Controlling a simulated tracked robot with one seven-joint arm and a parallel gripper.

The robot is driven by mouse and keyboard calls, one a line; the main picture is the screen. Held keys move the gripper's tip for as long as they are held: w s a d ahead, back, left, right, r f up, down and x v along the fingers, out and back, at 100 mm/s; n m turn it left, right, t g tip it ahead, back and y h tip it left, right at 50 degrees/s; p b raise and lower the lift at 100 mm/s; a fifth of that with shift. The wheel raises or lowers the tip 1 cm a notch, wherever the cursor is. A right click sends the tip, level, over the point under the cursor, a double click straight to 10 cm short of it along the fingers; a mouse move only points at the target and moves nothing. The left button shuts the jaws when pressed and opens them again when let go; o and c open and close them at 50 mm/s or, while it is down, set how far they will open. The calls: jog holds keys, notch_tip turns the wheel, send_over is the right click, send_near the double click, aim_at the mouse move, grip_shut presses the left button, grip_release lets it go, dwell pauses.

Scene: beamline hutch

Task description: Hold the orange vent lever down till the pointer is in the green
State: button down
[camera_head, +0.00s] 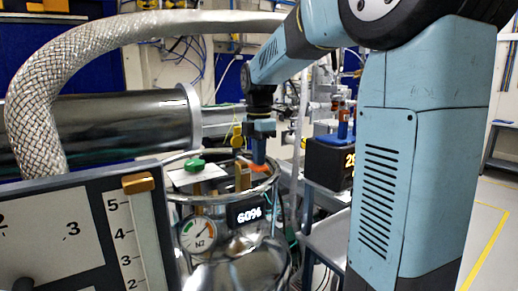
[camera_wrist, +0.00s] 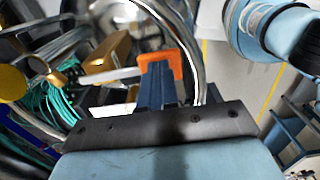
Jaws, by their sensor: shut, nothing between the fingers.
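The orange vent lever (camera_head: 260,169) is on top of the shiny metal vessel (camera_head: 235,275), near its rim. My gripper (camera_head: 259,163) points down right at the lever, its blue fingers shut and empty. In the wrist view the orange lever (camera_wrist: 176,62) shows around and beyond the shut fingertips (camera_wrist: 158,68). The fingers overlap it in both views; I cannot tell whether they press on it. The round N2 gauge (camera_head: 198,233) on the vessel has a green part at left and an orange part at right. Its small pointer seems to slant up right, away from the green.
A 60% display (camera_head: 248,214) sits beside the gauge. A green knob (camera_head: 194,165) and a brass block (camera_head: 243,177) stand near the lever. A braided hose (camera_head: 45,100) arches over the vessel. A numbered panel (camera_head: 90,235) fills the front left. A black box (camera_head: 327,163) stands at right.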

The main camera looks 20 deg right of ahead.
dwell(0.3)
jog(key=shift+s+f+t, duration=0.3)
jog(key=shift+f+t, duration=0.3)
jog(key=shift+f, duration=0.2)
jog(key=shift+r, duration=0.1)
dwell(2.8)
jog(key=shift+r, duration=0.75)
jog(key=shift+w, duration=0.1)
notch_tip(320, 180, up, 14)
dwell(0.5)
jog(key=shift+f, duration=0.1)
